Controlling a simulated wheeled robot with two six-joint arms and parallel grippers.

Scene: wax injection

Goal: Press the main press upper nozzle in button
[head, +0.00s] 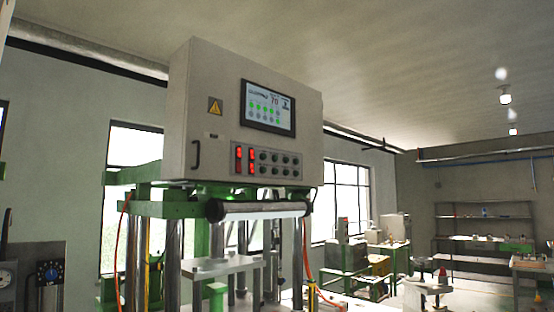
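The press control cabinet (210,110), a large beige box, sits on top of the green press frame (190,188) in the middle of the head view. Its front has a lit screen (267,108) with green dots. Below the screen is a button panel (267,162) with red displays and two rows of small dark round buttons. The button labels are too small to read, so I cannot tell which is the upper nozzle in button. Neither of my grippers shows in this view.
Steel columns and a metal plate (222,266) stand under the cabinet. A horizontal light cylinder (262,210) crosses the press front below the buttons. A gauge panel (48,272) is at the lower left. Shelves (484,228) and other machines stand at the back right. The space before the cabinet looks clear.

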